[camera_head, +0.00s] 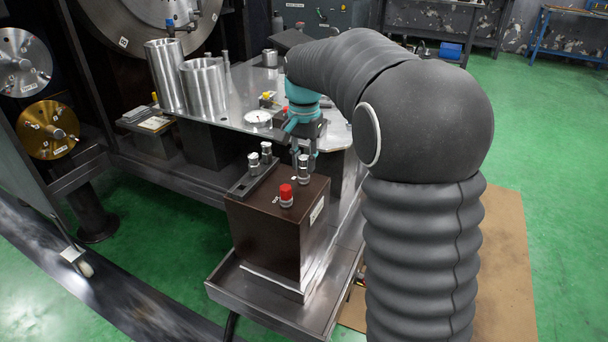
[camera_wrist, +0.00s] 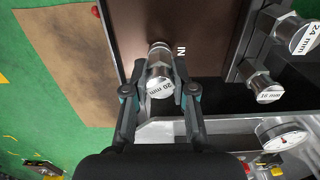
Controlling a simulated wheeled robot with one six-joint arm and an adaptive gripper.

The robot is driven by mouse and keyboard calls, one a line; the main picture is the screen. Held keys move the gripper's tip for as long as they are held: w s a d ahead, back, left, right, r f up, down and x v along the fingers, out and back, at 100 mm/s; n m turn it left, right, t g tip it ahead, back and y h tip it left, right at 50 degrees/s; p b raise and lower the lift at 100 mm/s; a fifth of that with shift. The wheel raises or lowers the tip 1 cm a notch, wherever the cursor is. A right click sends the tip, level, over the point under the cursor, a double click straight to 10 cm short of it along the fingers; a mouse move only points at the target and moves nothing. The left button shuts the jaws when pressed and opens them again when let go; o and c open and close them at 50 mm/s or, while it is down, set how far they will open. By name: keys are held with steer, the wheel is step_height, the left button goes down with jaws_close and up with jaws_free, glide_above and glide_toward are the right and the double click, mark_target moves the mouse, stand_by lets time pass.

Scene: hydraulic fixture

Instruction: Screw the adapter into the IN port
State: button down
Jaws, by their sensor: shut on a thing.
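A silver adapter marked "20 mm" (camera_wrist: 158,86) is between the fingers of my gripper (camera_wrist: 161,74) in the wrist view. My gripper is shut on it. The adapter stands close beside the "IN" label (camera_wrist: 181,51) on the brown block, at the IN port; the port itself is hidden under it. In the head view the adapter (camera_head: 303,172) looks upright at the top of the brown block (camera_head: 270,240), with my gripper (camera_head: 304,152) above and around it. I cannot tell how far its thread sits in the port.
Adapters marked "24 mm" (camera_wrist: 298,33) and apparently "16 mm" (camera_wrist: 262,88) stand in a rack (camera_head: 240,188) left of the block's top in the head view. A pressure gauge (camera_head: 258,118) lies on the metal table behind.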

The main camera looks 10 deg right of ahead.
steer(key=m, duration=0.3)
steer(key=shift+f+m, duration=0.1)
steer(key=shift+m, duration=0.3)
steer(key=c, duration=0.9)
jaws_free()
